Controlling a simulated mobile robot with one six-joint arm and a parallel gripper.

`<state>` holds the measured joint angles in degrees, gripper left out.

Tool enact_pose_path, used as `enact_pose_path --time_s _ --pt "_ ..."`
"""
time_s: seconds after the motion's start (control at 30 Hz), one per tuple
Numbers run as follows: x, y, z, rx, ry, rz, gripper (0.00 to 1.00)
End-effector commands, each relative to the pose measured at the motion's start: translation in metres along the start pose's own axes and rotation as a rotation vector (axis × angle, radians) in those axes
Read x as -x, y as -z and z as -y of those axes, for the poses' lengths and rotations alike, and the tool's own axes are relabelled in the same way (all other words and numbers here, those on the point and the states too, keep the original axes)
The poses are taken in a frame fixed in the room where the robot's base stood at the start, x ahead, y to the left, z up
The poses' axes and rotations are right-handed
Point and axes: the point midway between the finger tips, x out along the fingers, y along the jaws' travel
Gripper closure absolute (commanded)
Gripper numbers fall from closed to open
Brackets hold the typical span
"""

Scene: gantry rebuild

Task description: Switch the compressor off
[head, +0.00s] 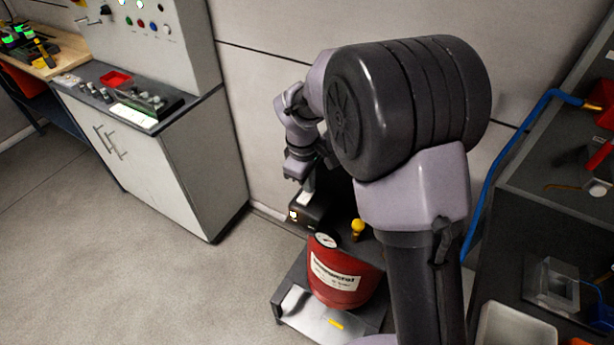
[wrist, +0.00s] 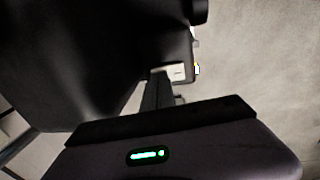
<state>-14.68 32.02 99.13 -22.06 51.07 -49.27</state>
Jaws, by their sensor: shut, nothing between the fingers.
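The compressor has a red tank (head: 345,275) with a white label and a round gauge on top. Behind the tank is its black box (head: 308,212), with a small lit pale spot (head: 293,214) on its left face, perhaps the switch. A small bright spot also shows at the edge of a dark body in the wrist view (wrist: 197,69), beside a pale label (wrist: 178,72). My gripper (head: 308,188) points down just above the black box. In the wrist view its dark fingers (wrist: 158,84) are together and empty. I cannot tell whether they touch the box.
A yellow knob (head: 357,229) stands behind the tank. A grey cabinet (head: 165,170) with a control panel (head: 150,40) is on the left. A dark bench (head: 550,215) with a blue hose (head: 490,180) is on the right. The floor at front left is clear.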

Motion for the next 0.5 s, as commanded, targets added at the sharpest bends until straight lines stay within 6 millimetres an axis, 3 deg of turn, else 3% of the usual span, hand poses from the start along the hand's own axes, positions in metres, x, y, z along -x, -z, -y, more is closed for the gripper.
enact_pose_path --time_s 0.5 --pt "-0.0038 -0.0008 -0.0022 -0.003 0.032 0.004 1.00"
